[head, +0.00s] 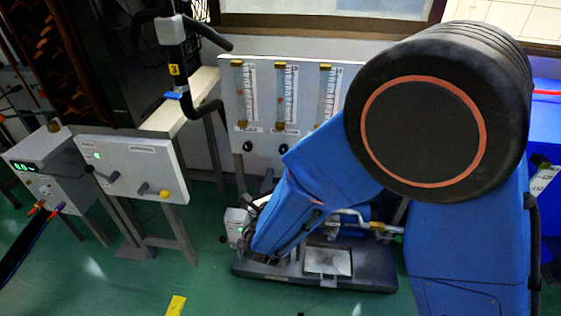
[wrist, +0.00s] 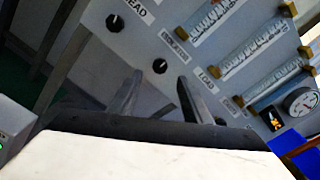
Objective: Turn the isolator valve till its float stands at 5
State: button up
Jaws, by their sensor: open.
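A pale panel (head: 230,100) carries three upright float tubes, with dark knobs below. The outer knobs' labels read HEAD and LOAD in the wrist view; the middle label is blurred, and I take its knob as the isolator valve (wrist: 160,66). It also shows in the head view (head: 283,148). Its float tube (head: 281,95) stands above; the float's exact reading is too small to tell. My gripper (wrist: 160,77) is open and empty, its fingertips to either side of the middle knob in the picture; the knob seems beyond them, apart. My arm hides the gripper in the head view.
The head knob (wrist: 115,23) is to the left; the load knob is mostly hidden by my right finger. A round gauge (wrist: 300,102) sits at the right. A grey control box (head: 130,165) and a pipe stand (head: 180,75) are left of the panel.

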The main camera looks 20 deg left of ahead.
jog(key=v, duration=0.8)
dwell(0.4)
jog(key=w+d+r+m+g+h, duration=0.1)
jog(key=w+d+r+m+h, duration=0.25)
jog(key=d, duration=0.55)
jog(key=w+d+r+m+g+h, duration=0.1)
jog(key=w+d+m+h, duration=0.25)
jog(key=d+m, duration=0.35)
jog(key=w+d+r+m+g+h, duration=0.2)
jog(key=d+m+h, duration=0.2)
jog(key=d, duration=0.6)
jog(key=s+d+m+g+h, duration=0.2)
jog(key=d+m+g, duration=0.3)
jog(key=d, duration=0.7)
jog(key=s+d+m+g+y, duration=0.2)
jog(key=s+d+m+g, duration=0.3)
jog(key=s+d+m, duration=0.7)
jog(key=s+d+r+m+t+y, duration=0.1)
jog(key=s+r+m+y, duration=0.2)
jog(key=m, duration=1.1)
jog(key=s+y, duration=0.3)
jog(key=s, duration=0.2)
jog(key=shift+d+r+y, duration=0.15)
jog(key=shift+r+y, duration=0.1)
jog(key=shift+y, duration=0.05)
